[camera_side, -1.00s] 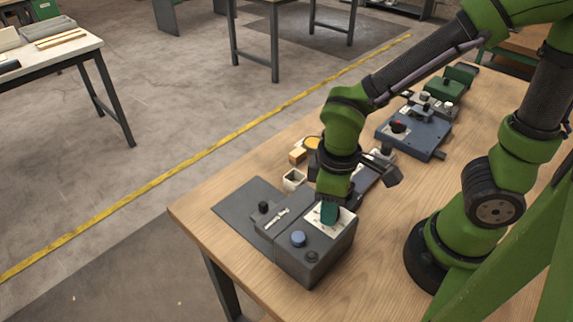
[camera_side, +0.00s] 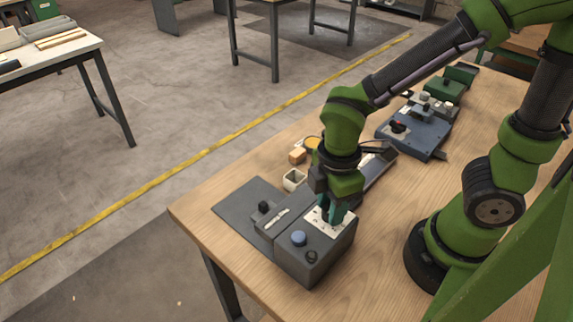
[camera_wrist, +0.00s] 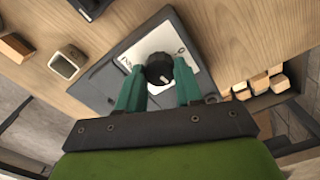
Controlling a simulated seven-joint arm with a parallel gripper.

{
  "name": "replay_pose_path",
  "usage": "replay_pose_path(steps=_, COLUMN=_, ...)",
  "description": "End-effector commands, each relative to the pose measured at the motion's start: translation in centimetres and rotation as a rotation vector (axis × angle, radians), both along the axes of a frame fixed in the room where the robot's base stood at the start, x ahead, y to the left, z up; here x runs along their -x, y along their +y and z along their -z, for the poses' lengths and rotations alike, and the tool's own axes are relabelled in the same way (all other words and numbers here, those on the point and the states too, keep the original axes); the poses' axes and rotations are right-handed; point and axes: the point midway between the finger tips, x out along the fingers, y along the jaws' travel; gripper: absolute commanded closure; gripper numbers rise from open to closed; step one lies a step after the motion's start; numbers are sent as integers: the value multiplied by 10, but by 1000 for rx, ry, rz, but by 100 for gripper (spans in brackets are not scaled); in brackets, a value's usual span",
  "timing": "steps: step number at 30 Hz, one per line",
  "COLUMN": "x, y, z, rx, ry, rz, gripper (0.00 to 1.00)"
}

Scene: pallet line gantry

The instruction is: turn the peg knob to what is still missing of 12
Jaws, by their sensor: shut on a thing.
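The peg knob (camera_wrist: 160,66) is black and round, with a pale mark on its top. It stands on a white dial plate (camera_wrist: 139,50) with dark markings, too small and partly covered to read. The plate is on a dark grey box (camera_side: 312,268) at the near end of the bench; the plate also shows in the side view (camera_side: 317,218). My gripper (camera_wrist: 159,76) points down over the plate, with its two green fingers on either side of the knob, shut on it. In the side view my gripper (camera_side: 332,221) hides the knob.
A blue button (camera_side: 298,238) and a black knob (camera_side: 311,256) are on the same box. A pale square cup (camera_side: 294,180) and a wooden block (camera_side: 297,155) stand behind. Several pale wooden pieces (camera_wrist: 261,84) lie right in the wrist view.

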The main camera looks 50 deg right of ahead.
Motion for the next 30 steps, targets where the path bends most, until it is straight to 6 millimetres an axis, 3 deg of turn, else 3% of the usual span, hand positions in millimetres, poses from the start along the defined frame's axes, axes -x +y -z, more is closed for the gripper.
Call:
replay_pose_path(steps=16, x=0, y=0, z=-1, rx=0, ry=-1, rz=-23, gripper=95)
replay_pose_path(steps=17, x=0, y=0, z=-1, rx=0, ry=-1, rz=-23, gripper=63)
replay_pose_path(steps=21, x=0, y=0, z=-1, rx=0, ry=-1, rz=-23, gripper=42)
replay_pose_path(steps=30, x=0, y=0, z=-1, rx=0, ry=-1, rz=-24, gripper=39)
